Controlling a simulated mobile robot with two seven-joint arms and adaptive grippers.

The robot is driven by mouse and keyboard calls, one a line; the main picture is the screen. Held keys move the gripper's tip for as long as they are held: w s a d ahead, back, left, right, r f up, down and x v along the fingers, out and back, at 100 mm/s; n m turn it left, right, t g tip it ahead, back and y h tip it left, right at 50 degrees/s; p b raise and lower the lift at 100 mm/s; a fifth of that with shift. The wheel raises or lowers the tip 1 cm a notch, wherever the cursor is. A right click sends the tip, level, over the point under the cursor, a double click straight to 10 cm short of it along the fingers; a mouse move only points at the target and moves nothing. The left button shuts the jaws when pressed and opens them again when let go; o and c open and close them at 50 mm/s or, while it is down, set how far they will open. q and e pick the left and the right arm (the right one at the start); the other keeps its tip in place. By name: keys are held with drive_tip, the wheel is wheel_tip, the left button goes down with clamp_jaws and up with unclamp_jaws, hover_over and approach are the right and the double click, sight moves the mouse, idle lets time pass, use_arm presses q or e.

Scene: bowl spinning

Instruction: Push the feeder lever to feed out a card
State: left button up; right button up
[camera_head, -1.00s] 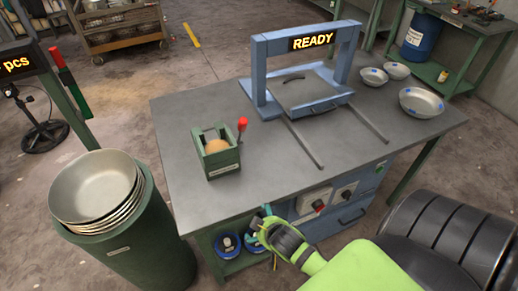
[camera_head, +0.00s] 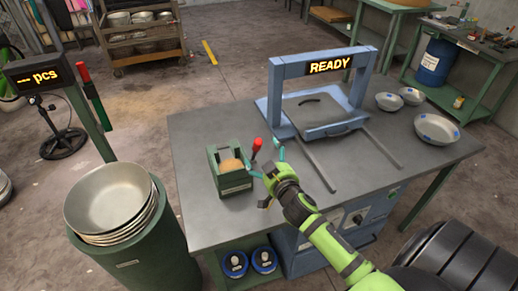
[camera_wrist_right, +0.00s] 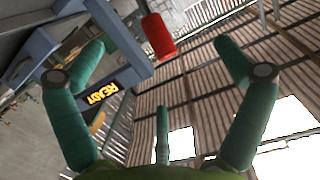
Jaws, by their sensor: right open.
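The card feeder (camera_head: 232,184) is a small green box on the grey table, with a tan round-topped thing in its opening. Its lever has a red knob (camera_head: 257,144) and stands at the box's right side. My right gripper (camera_head: 268,163) is open and empty, just in front of and close to the lever. In the right wrist view, the red knob (camera_wrist_right: 159,36) shows beyond the two teal fingers, between their tips (camera_wrist_right: 157,55). I cannot tell whether anything touches the lever. My left gripper is not in view.
A blue frame with a READY display (camera_head: 329,66) stands on the table (camera_head: 200,135), with two rails running forward. Metal bowls (camera_head: 437,130) sit at the right. A green bin with stacked bowls (camera_head: 108,198) stands at the left. The table's left front is clear.

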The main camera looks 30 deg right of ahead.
sight(259, 148)
drive_tip(key=b+x, duration=0.2)
drive_tip(key=x, duration=0.5)
drive_tip(key=shift+w+d+f, duration=0.1)
drive_tip(key=shift+w, duration=0.2)
drive_tip(key=c, duration=1.7)
